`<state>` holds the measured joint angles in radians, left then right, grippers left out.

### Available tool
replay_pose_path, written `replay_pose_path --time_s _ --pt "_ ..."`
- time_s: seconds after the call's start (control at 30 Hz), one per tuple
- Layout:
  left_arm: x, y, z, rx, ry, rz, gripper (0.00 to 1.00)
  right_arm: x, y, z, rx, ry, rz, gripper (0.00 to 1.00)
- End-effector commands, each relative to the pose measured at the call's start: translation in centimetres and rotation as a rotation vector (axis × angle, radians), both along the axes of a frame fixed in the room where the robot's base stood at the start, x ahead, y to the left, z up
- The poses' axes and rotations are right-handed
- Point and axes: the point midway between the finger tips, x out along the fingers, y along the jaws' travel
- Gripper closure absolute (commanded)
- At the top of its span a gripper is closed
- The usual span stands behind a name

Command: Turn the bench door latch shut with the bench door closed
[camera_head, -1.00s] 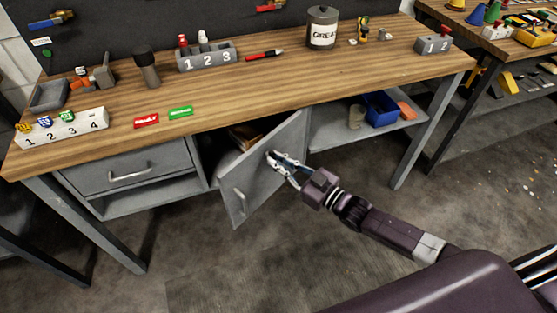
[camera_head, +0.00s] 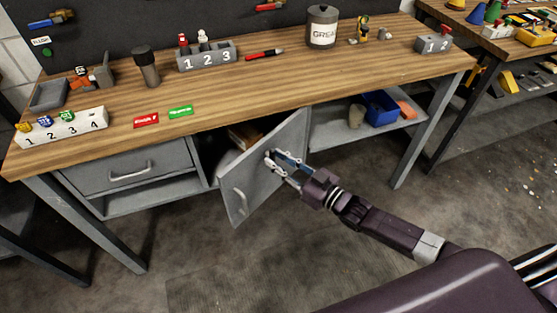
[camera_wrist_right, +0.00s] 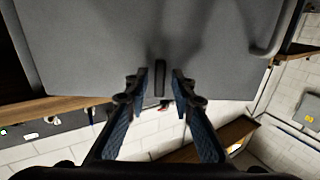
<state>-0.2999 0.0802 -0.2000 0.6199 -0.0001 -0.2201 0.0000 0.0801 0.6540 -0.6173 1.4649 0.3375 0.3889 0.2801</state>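The grey bench door (camera_head: 262,180) hangs open under the workbench, swung outward so the cabinet inside shows. Its bar handle (camera_head: 240,203) is near the free edge and also shows in the right wrist view (camera_wrist_right: 268,38). The latch (camera_wrist_right: 160,78), a short dark upright bar, is on the door face in the right wrist view. My right gripper (camera_wrist_right: 159,82) is open at the door face, with one fingertip on each side of the latch and small gaps visible. In the head view my right gripper (camera_head: 271,160) hides the latch. My left gripper is not in view.
The wooden bench top (camera_head: 225,95) carries a grease can (camera_head: 322,27), a numbered rack and small tools. A closed drawer (camera_head: 130,170) is left of the cabinet. A shelf with a blue bin (camera_head: 381,108) is to the right. The floor before the door is clear.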

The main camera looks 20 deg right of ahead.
Motion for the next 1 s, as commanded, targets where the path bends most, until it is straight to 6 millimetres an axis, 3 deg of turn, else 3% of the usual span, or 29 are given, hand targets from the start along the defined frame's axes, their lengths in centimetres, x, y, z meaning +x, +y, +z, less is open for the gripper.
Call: replay_pose_path --time_s 0.37,0.8,1.0 --pt "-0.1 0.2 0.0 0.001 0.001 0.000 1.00 -0.4 -0.3 0.0 -0.002 -0.001 0.000 0.72" --pt "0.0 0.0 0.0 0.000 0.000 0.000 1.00 -7.3 -4.4 -0.1 -0.002 0.003 0.000 0.72" --pt "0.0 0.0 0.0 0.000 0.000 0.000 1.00 -9.5 -5.8 -0.1 -0.001 0.001 -0.001 0.72"
